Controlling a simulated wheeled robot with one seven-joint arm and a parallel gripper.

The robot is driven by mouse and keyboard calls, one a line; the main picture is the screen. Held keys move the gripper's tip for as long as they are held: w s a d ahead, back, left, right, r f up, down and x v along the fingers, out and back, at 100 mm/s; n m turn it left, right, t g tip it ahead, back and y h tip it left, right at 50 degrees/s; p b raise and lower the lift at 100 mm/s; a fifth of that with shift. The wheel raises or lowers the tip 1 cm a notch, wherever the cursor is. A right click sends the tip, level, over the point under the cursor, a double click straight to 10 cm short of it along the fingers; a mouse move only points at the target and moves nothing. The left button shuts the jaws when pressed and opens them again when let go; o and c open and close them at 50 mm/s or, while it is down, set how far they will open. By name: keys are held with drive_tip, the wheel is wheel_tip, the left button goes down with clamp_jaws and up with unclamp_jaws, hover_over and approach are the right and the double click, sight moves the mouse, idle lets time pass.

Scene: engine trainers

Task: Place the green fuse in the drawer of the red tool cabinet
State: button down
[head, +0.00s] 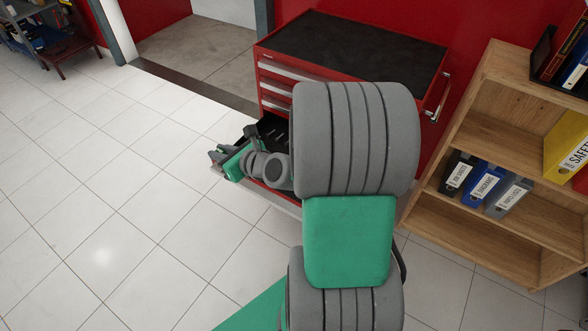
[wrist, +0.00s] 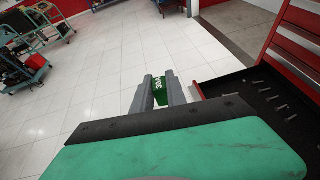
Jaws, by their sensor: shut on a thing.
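The green fuse (wrist: 161,90), marked 30A, is between the two grey fingers of my gripper (wrist: 160,88) in the wrist view. My gripper is shut on it, with the floor showing beyond. The red tool cabinet (head: 350,52) has a black top. Its open drawer (head: 272,128) has a dark interior and is partly hidden by my arm. In the wrist view the drawer (wrist: 240,84) is to the right of the fuse, with several small metal items inside. In the head view my gripper (head: 218,156) is at the drawer's left front; the fuse cannot be made out there.
A wooden shelf (head: 470,205) with binders stands right of the cabinet. The tiled floor (head: 110,170) left of the drawer is clear. A cart (wrist: 28,75) with equipment stands far left in the wrist view.

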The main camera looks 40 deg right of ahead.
drive_tip(key=s+d+f+m+h+b, duration=0.1)
drive_tip(key=s+d+f+b, duration=0.3)
drive_tip(key=d+f+b, duration=0.45)
drive_tip(key=s+d+f+m+h+b, duration=0.15)
drive_tip(key=s+d+f+b, duration=0.25)
drive_tip(key=d+f+b, duration=0.45)
drive_tip(key=s+d+f+m+h+b, duration=0.1)
drive_tip(key=s+d+f+b, duration=0.5)
drive_tip(key=d, duration=0.4)
drive_tip(key=shift+n+t, duration=0.25)
drive_tip(key=shift+t, duration=0.05)
drive_tip(key=w+d+f+b, duration=0.1)
drive_tip(key=w+f+b, duration=0.1)
drive_tip(key=w+f, duration=0.1)
drive_tip(key=w+f+b, duration=0.2)
drive_tip(key=w+f, duration=0.1)
drive_tip(key=w, duration=0.3)
drive_tip(key=w+d+f+b, duration=0.1)
drive_tip(key=w+f+b, duration=0.2)
drive_tip(key=w, duration=0.2)
drive_tip(key=shift+d+f, duration=0.3)
drive_tip(key=shift+f, duration=0.1)
drive_tip(key=f+b, duration=0.1)
drive_tip(key=f, duration=0.1)
drive_tip(key=f+b, duration=0.1)
drive_tip(key=f, duration=0.1)
drive_tip(key=shift+w+d+b, duration=0.1)
drive_tip(key=shift+w+b, duration=0.2)
drive_tip(key=shift+w, duration=0.05)
drive_tip(key=shift+r, duration=0.15)
